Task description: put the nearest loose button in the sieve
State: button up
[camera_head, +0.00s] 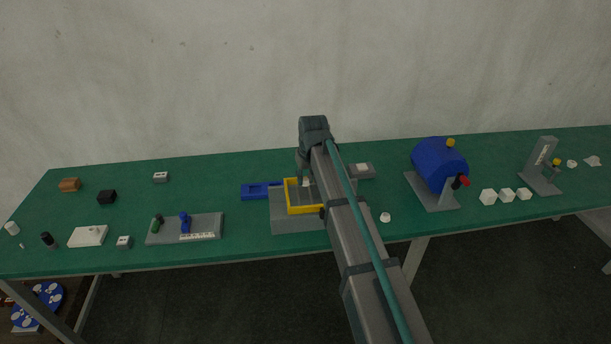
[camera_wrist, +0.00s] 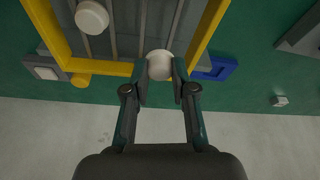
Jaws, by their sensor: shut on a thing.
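The sieve is a yellow frame (camera_head: 307,210) on a grey base, with dark parallel bars inside; its yellow wall (camera_wrist: 100,67) also shows in the wrist view. My gripper (camera_wrist: 160,70) is shut on a white round button (camera_wrist: 159,64). The fingertips and button are over the sieve, near its wall on the wall side of the table. I cannot tell whether the held button touches the bars. A second white button (camera_wrist: 92,16) appears inside the frame. In the head view my arm hides part of the sieve's right side. A white button-like piece (camera_head: 385,217) lies on the table to its right.
A blue tray (camera_head: 259,191) is beside the sieve on the left. A grey block with a white top (camera_head: 362,170) stands behind my arm. A blue drum (camera_head: 439,162) on a stand is to the right. A grey plate with pegs (camera_head: 184,229) lies to the left.

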notch_tip(320, 180, down, 6)
jog(key=b, duration=0.2)
jog(key=shift+f, duration=0.15)
jog(key=shift+f, duration=0.1)
dwell(0.8)
jog(key=o, duration=0.8)
jog(key=shift+r+p, duration=2.35)
jog(key=shift+r, duration=1.65)
